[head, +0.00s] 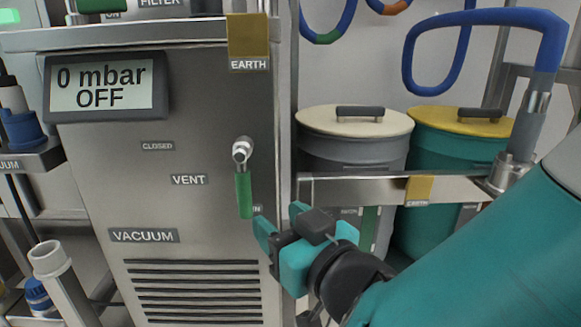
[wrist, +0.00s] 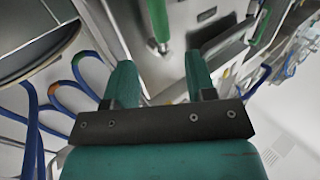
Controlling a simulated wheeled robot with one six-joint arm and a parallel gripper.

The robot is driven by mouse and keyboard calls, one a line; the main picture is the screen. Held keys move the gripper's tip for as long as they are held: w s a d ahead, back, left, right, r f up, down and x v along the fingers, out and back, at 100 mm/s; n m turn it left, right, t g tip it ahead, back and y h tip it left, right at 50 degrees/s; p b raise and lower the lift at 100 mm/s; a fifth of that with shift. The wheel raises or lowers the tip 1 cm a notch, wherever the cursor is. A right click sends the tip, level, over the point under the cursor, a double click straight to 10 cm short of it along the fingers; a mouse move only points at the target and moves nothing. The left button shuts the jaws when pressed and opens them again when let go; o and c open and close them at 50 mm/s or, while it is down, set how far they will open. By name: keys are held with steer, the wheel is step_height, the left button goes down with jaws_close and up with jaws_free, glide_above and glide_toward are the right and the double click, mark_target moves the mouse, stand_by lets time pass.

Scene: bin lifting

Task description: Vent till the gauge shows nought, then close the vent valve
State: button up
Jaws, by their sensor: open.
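The gauge display (head: 104,86) on the grey cabinet reads "0 mbar" and "OFF". The vent valve handle (head: 243,194) is green and hangs straight down from its metal pivot, beside the VENT label (head: 189,180). A CLOSED label (head: 157,146) sits to the upper left of the pivot, and a partly hidden label is by the handle's lower end. My gripper (head: 277,222) is open and empty, just below and right of the handle, apart from it. In the wrist view the green handle (wrist: 159,22) shows ahead, between and beyond the two fingers (wrist: 160,80).
Two lidded bins, one with a cream lid (head: 355,121) and one with a yellow lid (head: 460,122), stand right behind a metal rail (head: 385,190). A blue hose (head: 490,17) loops above. A VACUUM label (head: 144,236) and vent slots are low on the cabinet.

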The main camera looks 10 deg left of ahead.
mark_target(246, 193)
steer(key=p+x, duration=0.5)
steer(key=x, duration=0.6)
steer(key=shift+w+a, duration=0.2)
jaws_close()
